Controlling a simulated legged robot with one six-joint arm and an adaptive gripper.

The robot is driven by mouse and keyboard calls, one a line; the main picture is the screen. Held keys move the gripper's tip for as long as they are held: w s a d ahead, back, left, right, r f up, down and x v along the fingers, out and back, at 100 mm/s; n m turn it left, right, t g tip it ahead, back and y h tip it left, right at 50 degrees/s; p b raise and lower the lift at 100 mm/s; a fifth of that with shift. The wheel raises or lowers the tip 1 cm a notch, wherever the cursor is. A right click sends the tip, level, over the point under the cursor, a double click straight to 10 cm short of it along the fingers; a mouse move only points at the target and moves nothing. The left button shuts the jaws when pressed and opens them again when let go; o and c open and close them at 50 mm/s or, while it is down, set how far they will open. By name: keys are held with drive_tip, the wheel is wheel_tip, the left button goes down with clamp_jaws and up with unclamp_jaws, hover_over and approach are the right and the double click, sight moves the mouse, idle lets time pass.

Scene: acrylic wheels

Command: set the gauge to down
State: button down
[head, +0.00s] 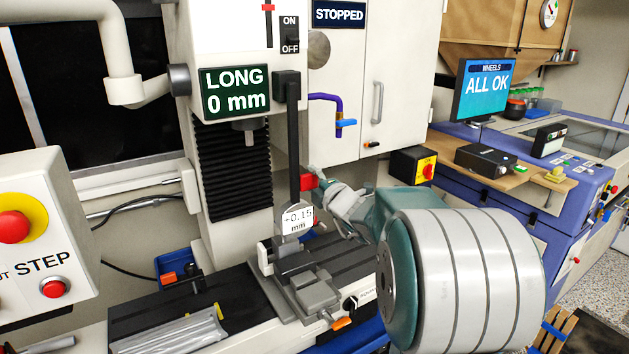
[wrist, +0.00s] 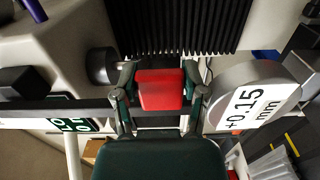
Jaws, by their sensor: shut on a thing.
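The gauge is a black bar (head: 293,140) hanging nearly upright from a dark block on the machine column. Its round white dial (head: 297,219) reads +0.15 mm and sits at the bar's lower end, just above the grey vise (head: 300,285). I cannot tell whether its tip touches anything there. A red grip (head: 307,183) is on the bar above the dial. My gripper (head: 318,183) reaches it from the right. In the wrist view the fingers of my gripper (wrist: 160,84) are shut around the red grip (wrist: 161,95), and the dial (wrist: 250,98) shows at right.
A green sign (head: 235,91) reads LONG 0 mm. The STOPPED sign (head: 339,13) is on the cabinet. A STEP panel (head: 40,245) stands at left. A monitor (head: 485,88) reads ALL OK. A purple pipe with a blue tap (head: 345,123) juts out above my arm.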

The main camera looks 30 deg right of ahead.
drive_tip(key=shift+f, duration=0.4)
drive_tip(key=shift+c, duration=0.9)
unclamp_jaws()
drive_tip(key=shift+o, duration=0.3)
drive_tip(key=shift+a+r, duration=0.1)
drive_tip(key=shift+r, duration=0.1)
drive_tip(key=s, duration=1.2)
drive_tip(key=shift+d, duration=0.2)
drive_tip(key=shift+a, duration=0.1)
